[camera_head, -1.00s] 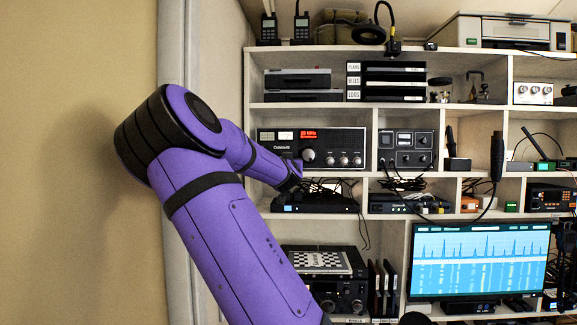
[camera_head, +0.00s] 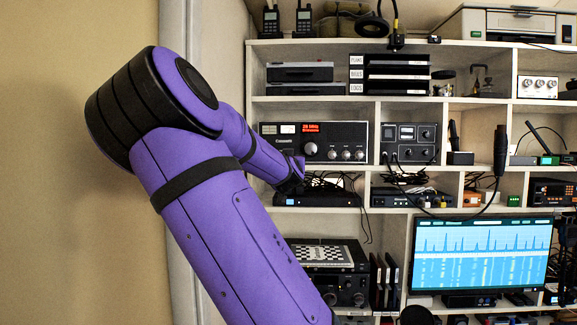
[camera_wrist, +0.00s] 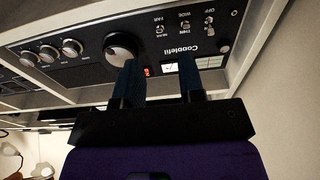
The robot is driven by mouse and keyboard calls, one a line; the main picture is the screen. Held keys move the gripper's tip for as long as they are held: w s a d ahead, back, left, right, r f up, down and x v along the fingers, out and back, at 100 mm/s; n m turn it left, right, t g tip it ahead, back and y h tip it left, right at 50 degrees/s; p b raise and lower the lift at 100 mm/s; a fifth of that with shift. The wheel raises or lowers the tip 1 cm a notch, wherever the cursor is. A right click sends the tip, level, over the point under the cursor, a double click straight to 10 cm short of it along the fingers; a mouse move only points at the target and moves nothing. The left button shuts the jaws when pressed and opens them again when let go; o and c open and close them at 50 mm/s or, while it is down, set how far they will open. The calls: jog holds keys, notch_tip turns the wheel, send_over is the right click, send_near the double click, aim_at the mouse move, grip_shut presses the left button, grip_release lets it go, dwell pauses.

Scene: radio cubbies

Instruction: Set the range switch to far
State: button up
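The radio (camera_head: 312,142) is a black-faced unit in a cubby, with a red display and a row of knobs. In the wrist view its panel (camera_wrist: 87,63) appears upside down. The range switch (camera_wrist: 160,29) is a small toggle beside a FAR label, between the large knob and the WIDE switch. Its lever position is too small to tell. My gripper (camera_wrist: 159,66) is open and empty, its two dark fingers apart in front of the panel near the lit display. In the head view my arm hides the gripper's fingers and the panel's lower left.
Two more small toggles (camera_wrist: 197,25) sit next to the range switch. Shelf boards run above and below the radio. A tangle of black cables (camera_head: 330,184) lies on a device below it. Another black unit (camera_head: 408,143) fills the cubby to the right.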

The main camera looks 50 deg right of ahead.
jog(key=shift+v, duration=2.4)
notch_tip(320, 180, down, 12)
jog(key=d+m+g+y, duration=0.1)
jog(key=g+y, duration=0.2)
jog(key=s+a+f+g+y, duration=0.2)
jog(key=s+a+f+y, duration=0.1)
jog(key=a+f+y, duration=0.4)
jog(key=s+a+r+n+y, duration=0.1)
jog(key=s+a+r+n, duration=0.1)
jog(key=s+a, duration=0.6)
jog(key=s+a+r+n+g+y, duration=0.1)
jog(key=s+a+r+n+y, duration=0.1)
jog(key=s+a+n, duration=0.3)
jog(key=s+a+r+n+g+y, duration=0.1)
jog(key=s+a+r+n, duration=0.2)
jog(key=s+a, duration=0.8)
jog(key=shift+s+a+n, duration=0.25)
jog(key=shift+a+n, duration=0.15)
jog(key=shift+a, duration=0.6)
